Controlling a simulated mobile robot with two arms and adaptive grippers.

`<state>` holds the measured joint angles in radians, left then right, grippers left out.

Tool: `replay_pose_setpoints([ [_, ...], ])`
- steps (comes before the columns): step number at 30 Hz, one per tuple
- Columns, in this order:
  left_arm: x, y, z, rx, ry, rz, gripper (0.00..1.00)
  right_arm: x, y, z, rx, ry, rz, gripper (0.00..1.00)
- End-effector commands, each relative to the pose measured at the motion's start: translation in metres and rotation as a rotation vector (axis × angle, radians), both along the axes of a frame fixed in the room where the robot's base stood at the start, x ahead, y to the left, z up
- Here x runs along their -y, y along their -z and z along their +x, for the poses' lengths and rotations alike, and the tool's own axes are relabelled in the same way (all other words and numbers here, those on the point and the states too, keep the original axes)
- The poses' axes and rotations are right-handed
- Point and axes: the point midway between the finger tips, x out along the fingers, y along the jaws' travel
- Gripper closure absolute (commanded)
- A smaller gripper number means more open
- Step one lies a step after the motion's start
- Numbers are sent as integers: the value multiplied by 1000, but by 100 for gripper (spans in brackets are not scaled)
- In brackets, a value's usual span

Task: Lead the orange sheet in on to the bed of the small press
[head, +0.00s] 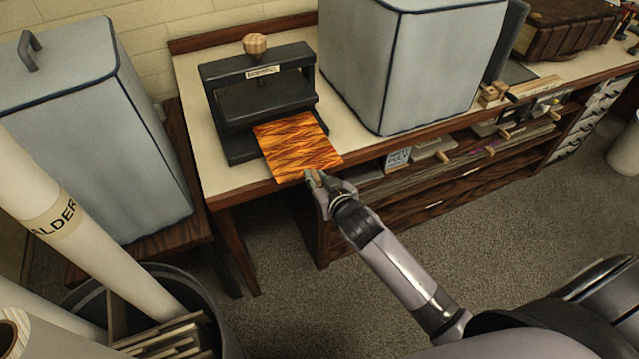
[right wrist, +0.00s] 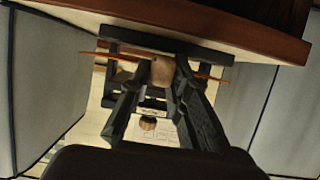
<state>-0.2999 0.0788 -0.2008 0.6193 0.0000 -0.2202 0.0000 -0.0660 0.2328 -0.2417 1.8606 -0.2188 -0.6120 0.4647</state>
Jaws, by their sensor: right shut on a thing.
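The small black press (head: 228,147) with a round wooden knob stands on the bench. The orange sheet (head: 297,147), with a dark zigzag pattern, lies roughly flat in front of it. The sheet's far edge is at the front of the press opening; its near end reaches past the bench's front edge. My right gripper (head: 316,181) is shut on the near edge of the sheet. In the right wrist view the picture is upside down, and the sheet (right wrist: 215,77) shows edge-on as a thin orange line. The fingers hide part of the press there. My left gripper is not in view.
A large grey-blue covered box (head: 415,65) stands right of the press on the bench (head: 195,110). Another (head: 90,130) stands at the left. A bin (head: 215,325) with rolls and strips is at the lower left. Open shelves lie under the bench's right part.

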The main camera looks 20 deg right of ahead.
Motion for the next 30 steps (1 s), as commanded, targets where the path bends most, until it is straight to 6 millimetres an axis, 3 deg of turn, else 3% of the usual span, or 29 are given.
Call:
replay_pose_setpoints([
  [30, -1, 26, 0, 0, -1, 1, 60, -1, 3, 52, 1, 0, -1, 94],
])
